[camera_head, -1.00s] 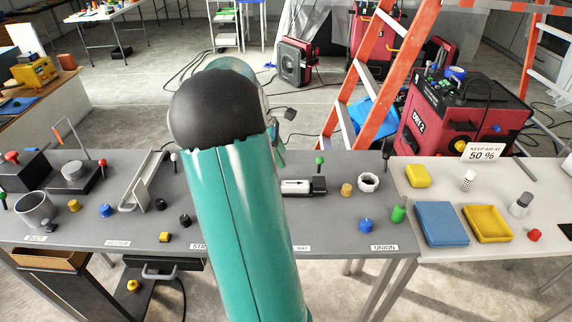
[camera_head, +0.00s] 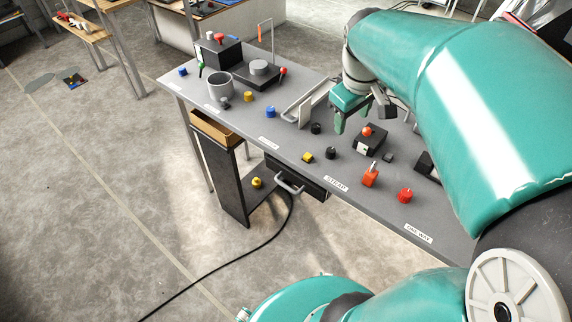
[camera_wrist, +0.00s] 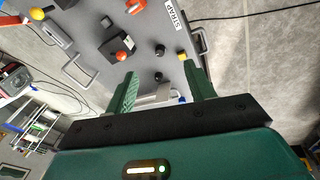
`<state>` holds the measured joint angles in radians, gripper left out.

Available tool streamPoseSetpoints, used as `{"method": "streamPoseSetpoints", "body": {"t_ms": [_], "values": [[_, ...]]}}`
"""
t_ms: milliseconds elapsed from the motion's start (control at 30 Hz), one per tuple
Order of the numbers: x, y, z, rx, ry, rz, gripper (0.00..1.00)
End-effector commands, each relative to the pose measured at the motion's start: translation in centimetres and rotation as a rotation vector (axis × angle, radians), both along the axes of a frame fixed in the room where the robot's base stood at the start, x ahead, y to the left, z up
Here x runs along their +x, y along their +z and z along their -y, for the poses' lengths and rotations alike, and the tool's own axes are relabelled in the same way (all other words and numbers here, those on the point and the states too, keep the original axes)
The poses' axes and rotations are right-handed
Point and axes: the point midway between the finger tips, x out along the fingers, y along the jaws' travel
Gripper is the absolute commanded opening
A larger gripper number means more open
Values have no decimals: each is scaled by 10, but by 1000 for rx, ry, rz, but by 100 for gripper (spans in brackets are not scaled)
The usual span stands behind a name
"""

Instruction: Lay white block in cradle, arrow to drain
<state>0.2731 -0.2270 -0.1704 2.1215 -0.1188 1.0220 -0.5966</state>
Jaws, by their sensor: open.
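My gripper (camera_head: 352,116) is open and empty, fingers pointing down above the grey bench near the pale gutter channel. In the wrist view the two green fingers (camera_wrist: 160,78) are spread apart with nothing held between them. A pale elongated piece beside a dark part shows at the wrist view's upper left (camera_wrist: 55,32); it may be the white block, but I cannot make out an arrow. In the head view a dark, cradle-like body (camera_head: 427,164) shows only at its edge, the rest hidden behind my arm.
A dark box with a red knob (camera_head: 370,140) stands just right of my gripper. An orange piece (camera_head: 370,177) and a red knob (camera_head: 405,195) stand near the front edge. The gutter channel (camera_head: 305,105) and black knobs (camera_head: 316,128) are close by. My arm hides the bench's right part.

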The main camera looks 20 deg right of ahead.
Motion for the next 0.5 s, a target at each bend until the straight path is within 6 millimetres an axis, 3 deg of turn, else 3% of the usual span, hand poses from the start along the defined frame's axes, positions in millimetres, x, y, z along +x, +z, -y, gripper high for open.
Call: {"method": "streamPoseSetpoints", "body": {"t_ms": [33,100,300,400,500], "values": [[-6,6,-30,16,-7,51,54],[-14,10,-65,44,-29,111,54],[-50,11,-149,143,-98,258,54],[-66,7,-173,184,-128,302,54],[-74,4,-186,209,-147,325,54]]}}
